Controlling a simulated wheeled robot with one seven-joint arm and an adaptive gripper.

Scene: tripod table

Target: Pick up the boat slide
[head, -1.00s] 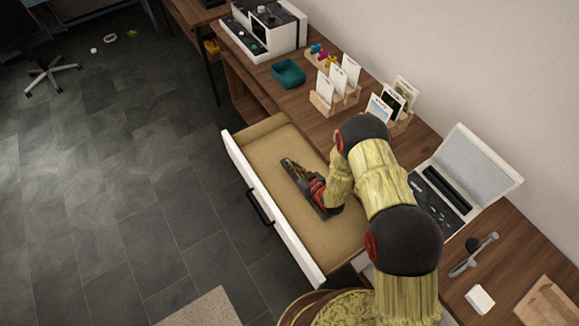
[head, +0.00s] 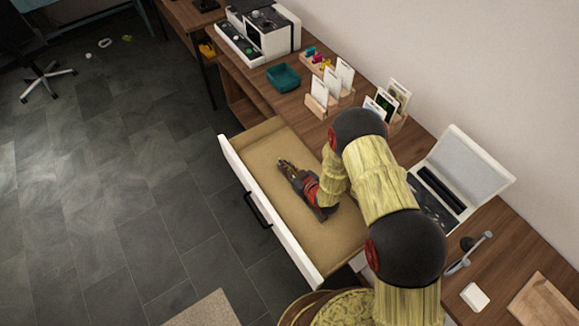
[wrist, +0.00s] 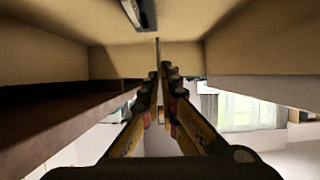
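My gripper (head: 284,164) is low inside the open drawer (head: 246,148), pointing towards its far end. In the wrist view its two fingers (wrist: 160,72) lie close together, with only a narrow gap at the tips. A thin upright line shows just beyond the tips, and I cannot tell what it is. The wrist view looks upside down, with the drawer floor at the top. A small dark and pale object (wrist: 138,13) shows against that floor and cannot be made out. Picture cards (head: 386,100) stand in a rack behind my arm. I cannot tell which thing is the boat slide.
The drawer's white front (head: 268,215) and walls surround my gripper. On the desk are a rack of white cards (head: 332,88), a teal tray (head: 283,78), a white machine (head: 258,32) and a pale case with raised lid (head: 459,170). The drawer's far end looks bare.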

